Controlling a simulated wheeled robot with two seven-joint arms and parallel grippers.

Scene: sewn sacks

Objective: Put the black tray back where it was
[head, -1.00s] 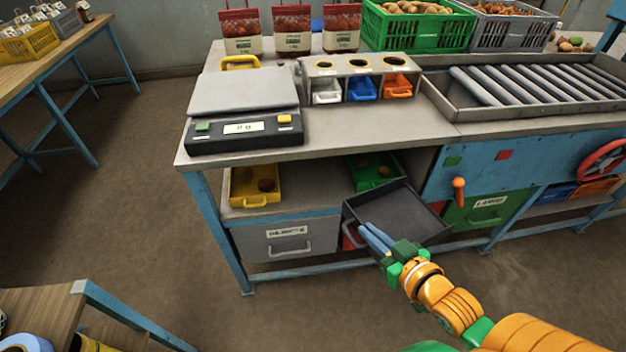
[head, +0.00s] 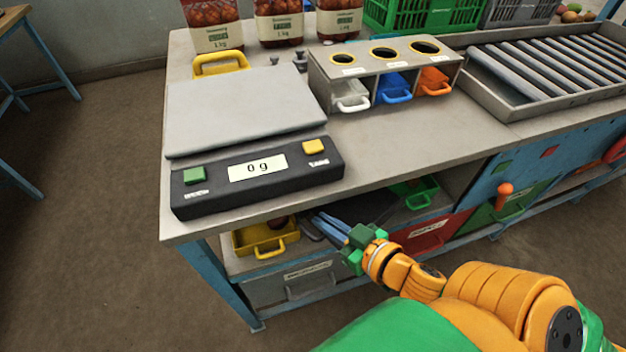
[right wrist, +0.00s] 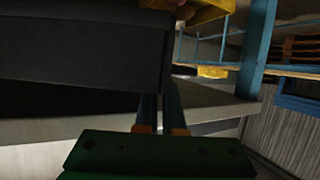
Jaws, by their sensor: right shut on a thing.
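The black tray (head: 362,209) is at the lower shelf under the bench, between the yellow tray (head: 262,238) and the green tray (head: 416,192). The bench top and my gripper hide part of it. My right gripper (head: 326,226) is shut on its near side. In the right wrist view the black tray (right wrist: 80,50) fills the upper left, with the fingers (right wrist: 160,112) at its edge. I cannot tell whether the tray rests fully on the shelf (right wrist: 215,112). My left gripper is not in view.
The bench edge (head: 400,210) runs close above my right gripper. A scale (head: 250,150) reading 0 g stands on the bench. Below the shelf are a grey drawer (head: 300,284) and a red drawer (head: 430,236). An orange-red knob (head: 504,190) sticks out to the right.

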